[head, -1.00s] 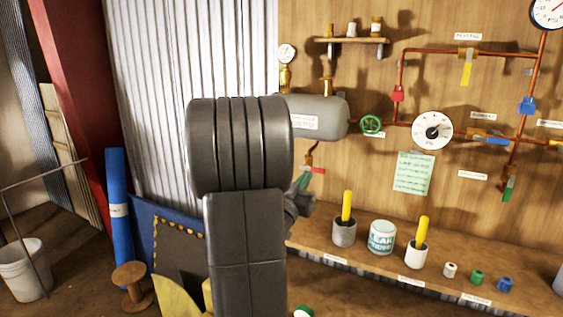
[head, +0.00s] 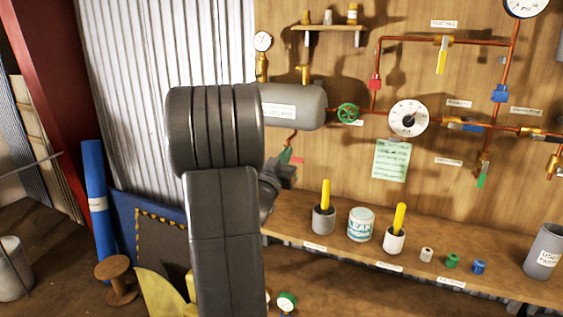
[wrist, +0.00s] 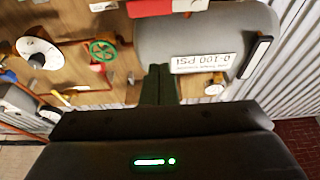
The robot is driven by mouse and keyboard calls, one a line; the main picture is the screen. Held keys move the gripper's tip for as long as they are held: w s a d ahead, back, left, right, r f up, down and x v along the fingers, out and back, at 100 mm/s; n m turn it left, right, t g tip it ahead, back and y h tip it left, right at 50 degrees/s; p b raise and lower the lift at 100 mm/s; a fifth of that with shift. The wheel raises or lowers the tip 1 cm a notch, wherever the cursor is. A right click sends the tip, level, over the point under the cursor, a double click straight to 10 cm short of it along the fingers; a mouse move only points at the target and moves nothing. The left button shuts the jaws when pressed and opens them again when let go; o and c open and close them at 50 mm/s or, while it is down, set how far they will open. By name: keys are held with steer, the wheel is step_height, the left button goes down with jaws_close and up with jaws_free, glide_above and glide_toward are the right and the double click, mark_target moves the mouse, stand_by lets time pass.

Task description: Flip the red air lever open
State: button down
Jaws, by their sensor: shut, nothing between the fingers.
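A small red lever (head: 297,160) shows under the grey tank (head: 295,107) in the head view, partly hidden beside my wrist. A red bar that looks like the same lever (wrist: 150,7) lies at the top edge of the wrist view, which sees the wall upside down. My gripper (wrist: 159,70) shows there as two dark green fingers pressed together, with nothing between them. The fingertips appear in front of the tank's edge, below the red bar in that picture. I cannot tell the exact gap. In the head view my arm hides part of the tank.
A green handwheel (head: 348,113) and a white gauge (head: 408,118) sit right of the tank on copper pipes. Below, a wooden shelf (head: 340,255) holds cups with yellow handles, a can (head: 360,224) and small fittings. A blue roll (head: 98,200) stands at the left.

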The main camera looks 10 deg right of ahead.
mark_target(293, 158)
steer(key=w, duration=0.1)
steer(key=w+d+f, duration=0.1)
steer(key=w+d+f+p, duration=0.1)
steer(key=shift+w+d+f, duration=0.2)
steer(key=shift+w+f, duration=0.05)
steer(key=shift+w, duration=0.1)
